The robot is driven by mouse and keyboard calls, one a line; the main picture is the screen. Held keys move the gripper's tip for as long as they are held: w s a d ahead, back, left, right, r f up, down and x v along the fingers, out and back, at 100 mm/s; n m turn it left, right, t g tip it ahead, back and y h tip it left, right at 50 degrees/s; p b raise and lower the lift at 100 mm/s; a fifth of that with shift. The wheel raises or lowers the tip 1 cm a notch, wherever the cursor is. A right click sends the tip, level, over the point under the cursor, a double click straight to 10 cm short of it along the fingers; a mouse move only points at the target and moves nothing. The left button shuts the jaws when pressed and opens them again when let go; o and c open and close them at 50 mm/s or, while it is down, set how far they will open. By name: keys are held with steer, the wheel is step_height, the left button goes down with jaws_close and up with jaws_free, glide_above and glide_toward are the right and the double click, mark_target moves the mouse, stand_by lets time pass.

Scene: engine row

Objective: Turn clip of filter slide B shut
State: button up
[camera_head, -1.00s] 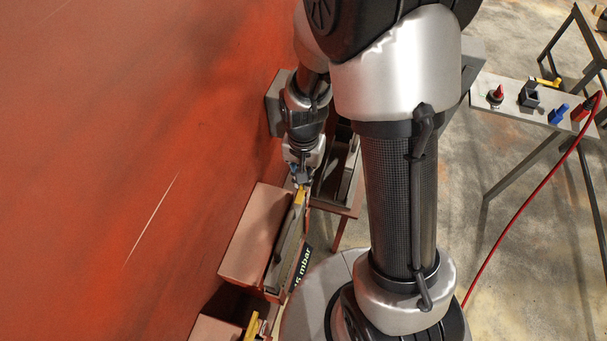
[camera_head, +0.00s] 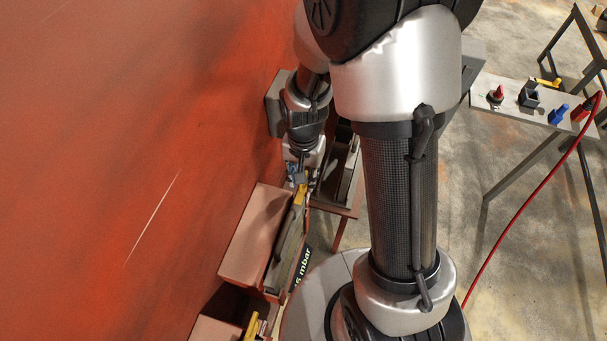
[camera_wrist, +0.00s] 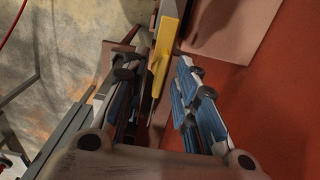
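A yellow clip (camera_head: 301,193) sits at the upper end of a dark slide (camera_head: 285,247) on a pinkish box on the red wall. I cannot read a letter on this slide. My gripper (camera_head: 298,174) is at the clip's upper end in the head view. In the wrist view the yellow clip (camera_wrist: 164,58) lies between the two blue-padded fingers of my gripper (camera_wrist: 162,66). A gap shows between the clip and the right finger; the left finger is close to it, and contact is unclear. The fingers are apart.
The pinkish box (camera_head: 252,232) stands out from the red wall (camera_head: 110,150). A second yellow clip (camera_head: 251,326) shows at a lower box. A label reading "mbar" (camera_head: 303,262) is beside the slide. A side table (camera_head: 510,108) with small parts stands far right, with a red hose (camera_head: 500,243).

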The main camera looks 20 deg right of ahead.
step_height(320, 180, up, 12)
stand_by(0.6)
stand_by(0.5)
steer(key=s+r+n+t+b, duration=0.2)
steer(key=s+n+b, duration=0.1)
steer(key=s, duration=0.4)
steer(key=s+r+n+t+b, duration=0.2)
steer(key=s+n+b, duration=0.2)
steer(key=s, duration=0.4)
steer(key=shift+r+t+b, duration=0.3)
steer(key=shift+b, duration=0.4)
steer(key=shift+o, duration=0.3)
steer(key=shift+d, duration=0.1)
